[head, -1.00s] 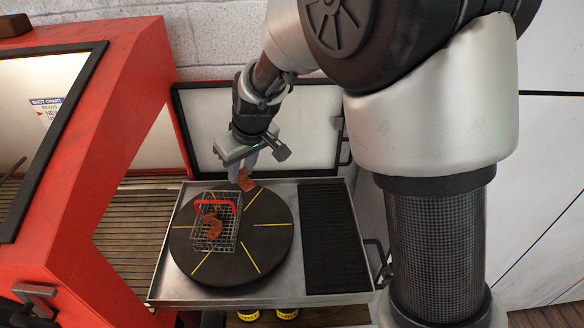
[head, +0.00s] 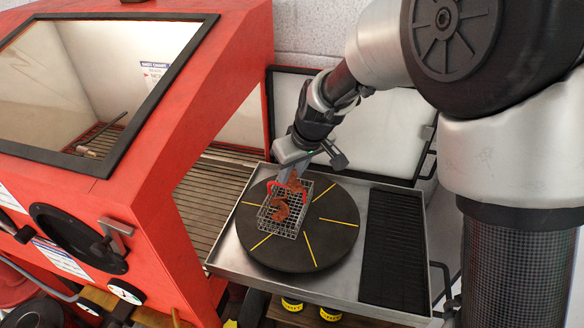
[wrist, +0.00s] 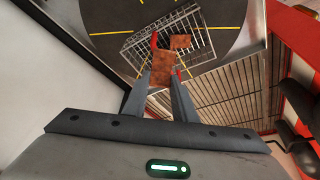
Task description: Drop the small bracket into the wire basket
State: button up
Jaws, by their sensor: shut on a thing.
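The small bracket is a rusty brown plate (wrist: 163,68), held between the fingertips of my gripper (wrist: 163,78). My gripper (head: 286,177) points down at the back part of the wire basket (head: 299,229), with the bracket low at the basket's red handle. I cannot tell whether the bracket touches the basket. The basket is a grey mesh box on the round black turntable, and it also shows in the wrist view (wrist: 203,34). Another rusty brown part (head: 281,212) lies inside it. The fingers hide some of the basket's back end.
The black turntable (head: 335,235) with yellow lines sits on a metal tray (head: 235,257). A black ribbed mat (head: 393,250) lies on the tray's right. A red blast cabinet (head: 185,140) stands close on the left, its side opening facing the tray. A white door panel (head: 385,130) stands behind.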

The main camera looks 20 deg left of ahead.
jog(key=shift+f, duration=0.1)
jog(key=o, duration=1.2)
jog(key=v, duration=1.7)
jog(key=shift+d, duration=0.25)
jog(key=s+d+m+t+h, duration=0.1)
jog(key=s+d+m, duration=0.2)
jog(key=s+d, duration=0.2)
jog(key=s+d+m+h, duration=0.1)
jog(key=s+d+m, duration=0.2)
jog(key=s+d, duration=0.3)
jog(key=s+d+m+t+h, duration=0.1)
jog(key=s+d+m, duration=0.2)
jog(key=d, duration=1)
jog(key=shift+s+d+f+m+t, duration=0.1)
jog(key=shift+s+m+t, duration=0.05)
jog(key=shift+s, duration=0.55)
jog(key=shift+s+d+f+m+t, duration=0.1)
jog(key=shift+s+d+m+t, duration=0.05)
jog(key=shift+s, duration=0.6)
